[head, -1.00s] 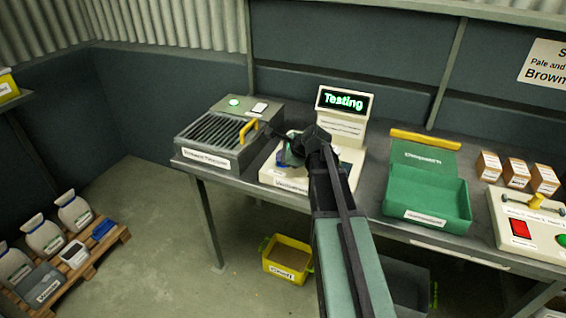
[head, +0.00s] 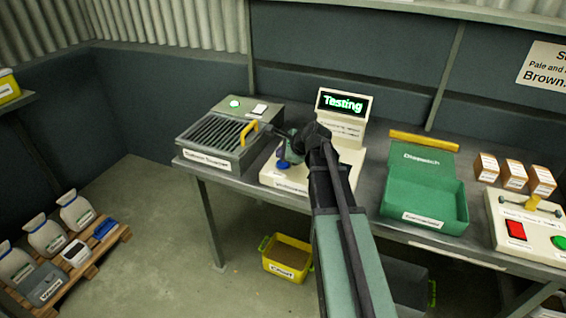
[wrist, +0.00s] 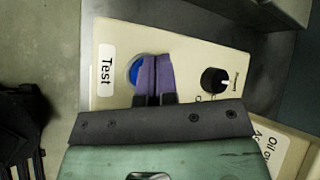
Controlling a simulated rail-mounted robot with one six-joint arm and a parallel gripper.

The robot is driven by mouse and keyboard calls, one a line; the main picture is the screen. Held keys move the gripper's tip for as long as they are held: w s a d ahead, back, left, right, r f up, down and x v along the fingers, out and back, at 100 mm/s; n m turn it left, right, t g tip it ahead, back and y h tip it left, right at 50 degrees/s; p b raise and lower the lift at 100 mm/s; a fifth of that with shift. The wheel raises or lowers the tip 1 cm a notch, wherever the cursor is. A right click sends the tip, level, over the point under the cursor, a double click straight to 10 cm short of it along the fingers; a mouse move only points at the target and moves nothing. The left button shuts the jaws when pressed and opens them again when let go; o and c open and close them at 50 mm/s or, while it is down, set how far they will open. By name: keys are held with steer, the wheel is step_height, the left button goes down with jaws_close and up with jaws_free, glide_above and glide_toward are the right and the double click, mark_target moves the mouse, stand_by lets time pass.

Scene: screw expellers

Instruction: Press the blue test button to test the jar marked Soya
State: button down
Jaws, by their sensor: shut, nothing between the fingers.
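The tester (head: 350,165) is a cream machine on the bench. Its screen (head: 342,103) reads "Testing" in green. The blue test button (head: 284,165) is on its front left, beside the "Test" label (wrist: 105,71) in the wrist view. My gripper (head: 287,153) is at the button. In the wrist view its purple fingers (wrist: 152,74) are shut together with nothing between them. They cover the right part of the blue button (wrist: 134,71); I cannot tell whether they touch it. I cannot make out the Soya jar; my arm hides part of the tester.
A black knob (wrist: 214,81) is right of the fingers in the wrist view. A grey grilled machine (head: 215,140) with a yellow handle stands left of the tester. A green bin (head: 425,195) and a control box (head: 528,222) stand to the right. A yellow crate (head: 287,260) is on the floor.

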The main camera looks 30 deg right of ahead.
mark_target(282, 164)
step_height(282, 164, up, 5)
steer(key=p, duration=0.4)
steer(key=shift+p, duration=0.35)
steer(key=shift+f, duration=0.1)
steer(key=shift+s+f+n, duration=0.1)
steer(key=shift+n, duration=0.6)
steer(key=s+a+f+n+g+h+p, duration=0.2)
steer(key=s+a+n+g, duration=0.6)
steer(key=s+a+n, duration=1.1)
steer(key=shift+s+f+n+g+h, duration=0.25)
steer(key=shift+s+n+h, duration=0.45)
steer(key=shift+s+n, duration=0.4)
